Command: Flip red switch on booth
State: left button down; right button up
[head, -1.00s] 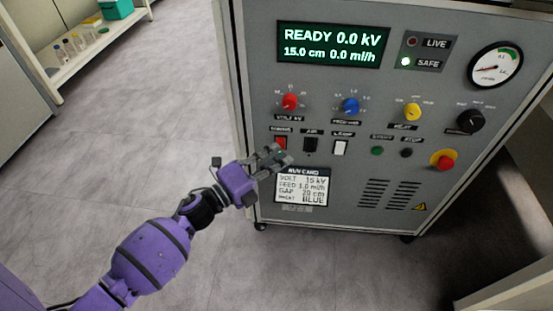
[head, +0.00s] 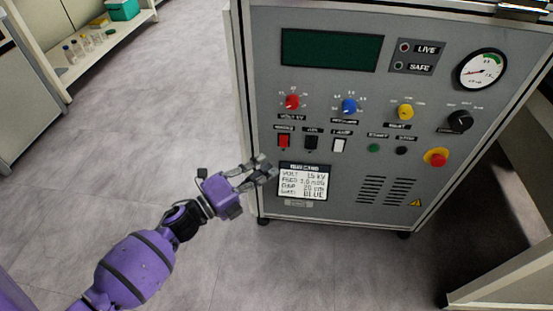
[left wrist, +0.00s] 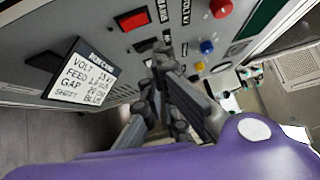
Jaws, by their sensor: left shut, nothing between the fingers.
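The red rocker switch (head: 284,141) is at the left of the switch row on the grey booth panel, below the red knob. It also shows in the left wrist view (left wrist: 133,19). The booth's display (head: 332,50) is dark, and neither the LIVE nor the SAFE lamp is lit. My left gripper (head: 265,166) is shut and empty, just below and left of the red switch, beside the run card. It looks apart from the switch. Its fingers also show in the left wrist view (left wrist: 160,62). My right gripper is out of view.
A black switch (head: 311,142) and a white switch (head: 339,145) sit right of the red one. The run card (head: 303,181) is below. A red emergency button (head: 437,158) is at the right. A shelf with bottles (head: 100,45) stands back left; the floor between is clear.

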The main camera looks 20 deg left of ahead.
pick_arm(q)
jog(key=v, duration=0.4)
jog(key=shift+s+a+r+p, duration=0.3)
jog(key=shift+r+p, duration=0.05)
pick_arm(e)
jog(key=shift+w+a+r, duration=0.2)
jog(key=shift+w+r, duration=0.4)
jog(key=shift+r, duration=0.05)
pick_arm(q)
jog(key=s+d+p, duration=0.2)
jog(key=s, duration=0.6)
jog(key=shift+s+d, duration=0.25)
jog(key=shift+s, duration=0.1)
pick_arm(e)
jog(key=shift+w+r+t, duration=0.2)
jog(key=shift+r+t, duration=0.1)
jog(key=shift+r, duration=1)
